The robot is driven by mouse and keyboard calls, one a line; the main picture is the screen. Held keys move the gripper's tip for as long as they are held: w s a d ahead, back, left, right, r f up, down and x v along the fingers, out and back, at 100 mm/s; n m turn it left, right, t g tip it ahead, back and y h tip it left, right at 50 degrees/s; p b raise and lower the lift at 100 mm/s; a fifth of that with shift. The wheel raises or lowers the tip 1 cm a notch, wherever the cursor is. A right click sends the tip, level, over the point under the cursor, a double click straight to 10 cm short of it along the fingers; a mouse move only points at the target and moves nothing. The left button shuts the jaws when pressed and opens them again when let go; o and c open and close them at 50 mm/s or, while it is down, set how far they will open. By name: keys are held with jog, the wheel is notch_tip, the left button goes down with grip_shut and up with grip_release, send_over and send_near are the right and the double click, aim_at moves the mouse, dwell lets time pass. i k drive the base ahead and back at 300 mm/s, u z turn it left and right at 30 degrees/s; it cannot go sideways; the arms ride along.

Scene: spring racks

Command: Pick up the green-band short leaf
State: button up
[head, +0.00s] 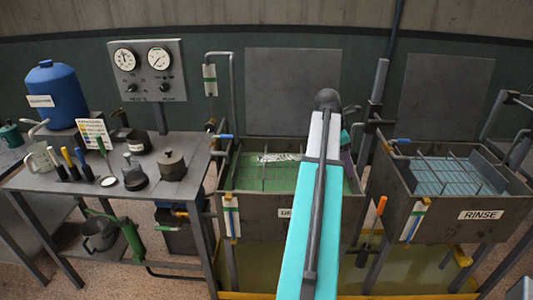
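I cannot make out a green-band short leaf for certain in the head view. My teal and white arm rises through the middle of the picture and covers part of the left tank (262,226), whose label is cut off after "DE". My gripper is not visible; the arm's far end bends away behind its grey joint. The left tank holds green liquid under a wire rack (263,177), with a pale streaked patch (278,157) near its back wall. The right tank, labelled RINSE (481,215), holds bluish liquid under another rack (445,173).
A metal bench (115,205) at left carries a blue drum (57,95), several handled tools, dark containers (172,165) and a white sign (95,134). A gauge panel (148,70) stands behind it. An orange-handled tool (381,206) hangs between the tanks. Pipes rise behind them.

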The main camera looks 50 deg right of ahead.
aim_at(278, 158)
jog(key=z, duration=0.05)
jog(key=i, duration=1.15)
